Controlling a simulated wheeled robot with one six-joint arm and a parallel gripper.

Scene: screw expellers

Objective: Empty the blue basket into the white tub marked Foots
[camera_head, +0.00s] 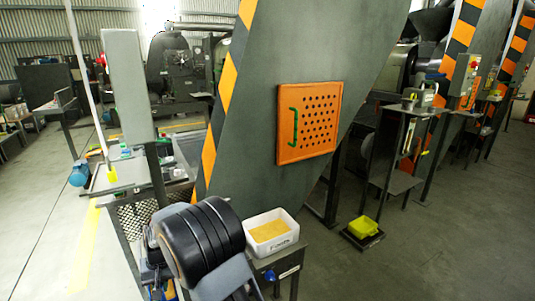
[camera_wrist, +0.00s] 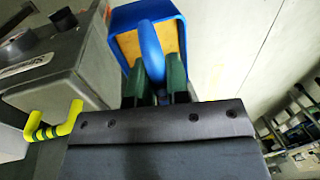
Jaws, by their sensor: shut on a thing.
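The blue basket (camera_wrist: 122,18) is at the top of the wrist view, with yellow-tan material inside. Its blue handle (camera_wrist: 151,45) comes down between the green fingers of my gripper (camera_wrist: 157,84), which is shut on it. The basket's lower parts and the far edge are out of that view. In the head view, the white tub (camera_head: 288,242) marked Foots sits on a grey stand right of my dark arm and holds yellow-tan material.
A large grey panel with an orange perforated plate (camera_head: 310,122) and green handle rises behind the tub. A yellow-and-green bent handle (camera_wrist: 52,120) and a grey housing (camera_wrist: 60,65) are left of my gripper. Open floor lies at right.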

